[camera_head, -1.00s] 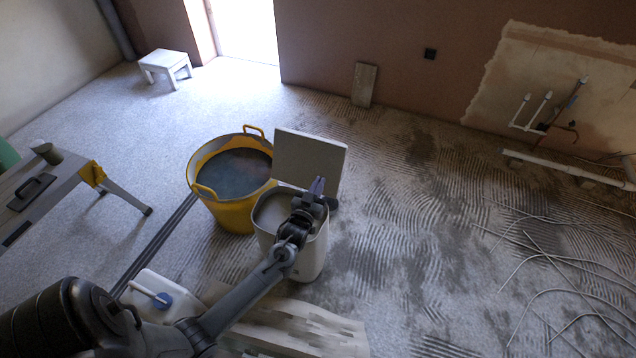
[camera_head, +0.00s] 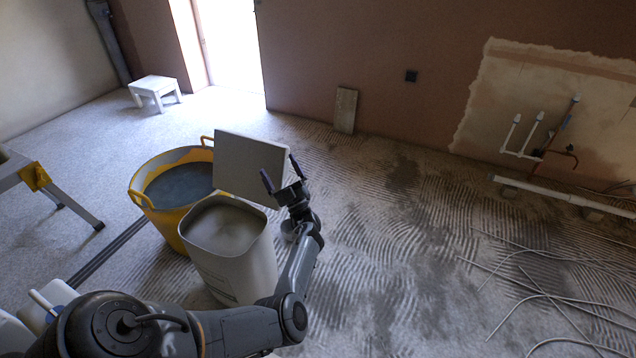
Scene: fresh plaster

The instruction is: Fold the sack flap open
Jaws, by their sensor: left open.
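The open-topped sack (camera_head: 235,268) is a pale, box-like container standing on the floor, filled with pale grey material. Its flap (camera_head: 248,165), a flat pale panel, stands up and leans back along the far side of the opening. My left gripper (camera_head: 280,174) is open and empty at the right end of the flap. One finger overlaps the flap's lower right part in the picture and the other shows just past its right edge. I cannot tell whether either touches it. My right gripper is not in view.
A yellow tub (camera_head: 160,222) of dark grey material stands close at the sack's left. A white step stool (camera_head: 155,90) is at the back left. Loose cables (camera_head: 545,285) lie on the right. Ridged floor right of the sack is mostly clear.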

